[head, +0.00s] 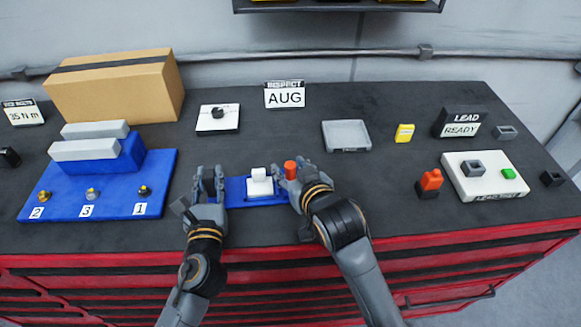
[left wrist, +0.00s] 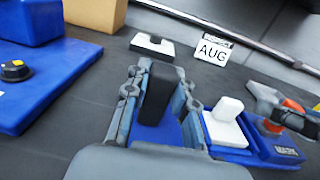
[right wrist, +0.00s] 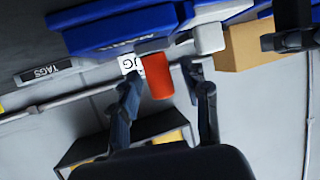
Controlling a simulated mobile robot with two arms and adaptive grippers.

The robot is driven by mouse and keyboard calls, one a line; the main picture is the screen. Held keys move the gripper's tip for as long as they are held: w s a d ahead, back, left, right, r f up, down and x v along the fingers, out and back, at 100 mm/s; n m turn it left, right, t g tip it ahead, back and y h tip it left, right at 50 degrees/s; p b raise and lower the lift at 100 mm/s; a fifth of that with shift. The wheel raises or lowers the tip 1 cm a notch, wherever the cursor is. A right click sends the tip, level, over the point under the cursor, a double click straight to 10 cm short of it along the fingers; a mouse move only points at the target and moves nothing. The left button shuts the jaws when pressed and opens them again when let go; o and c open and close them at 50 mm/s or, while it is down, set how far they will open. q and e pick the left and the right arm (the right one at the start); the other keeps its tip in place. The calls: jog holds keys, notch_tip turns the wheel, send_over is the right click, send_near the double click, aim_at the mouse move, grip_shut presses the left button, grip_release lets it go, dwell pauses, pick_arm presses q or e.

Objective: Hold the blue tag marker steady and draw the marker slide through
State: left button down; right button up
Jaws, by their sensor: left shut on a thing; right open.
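The blue tag marker (head: 236,190) lies flat near the bench's front edge, at the middle of the head view. A white slide block (head: 260,183) stands on it; it also shows in the left wrist view (left wrist: 225,125). My left gripper (head: 209,176) is shut on the dark upright grip (left wrist: 156,95) at the marker's left end. My right gripper (head: 289,172) is open at the right end, with its fingers on both sides of the orange-red knob (head: 290,168). The right wrist view shows the knob (right wrist: 157,76) between the fingertips, with no clear contact.
A blue stand (head: 110,195) with numbered knobs is at left, below a cardboard box (head: 115,85). A white plate (head: 218,119), AUG sign (head: 285,96) and grey tray (head: 347,135) lie behind. A white lead-test board (head: 485,180) and orange-topped block (head: 430,183) are at right.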

pick_arm(q)
jog(key=shift+f, duration=0.1)
pick_arm(e)
jog(key=shift+w, duration=0.1)
grip_shut()
jog(key=shift+d, duration=0.1)
jog(key=shift+w+d, duration=0.1)
jog(key=shift+d, duration=1.85)
grip_release()
jog(key=v, duration=0.7)
jog(key=shift+s+r, duration=0.1)
jog(key=shift+s, duration=0.2)
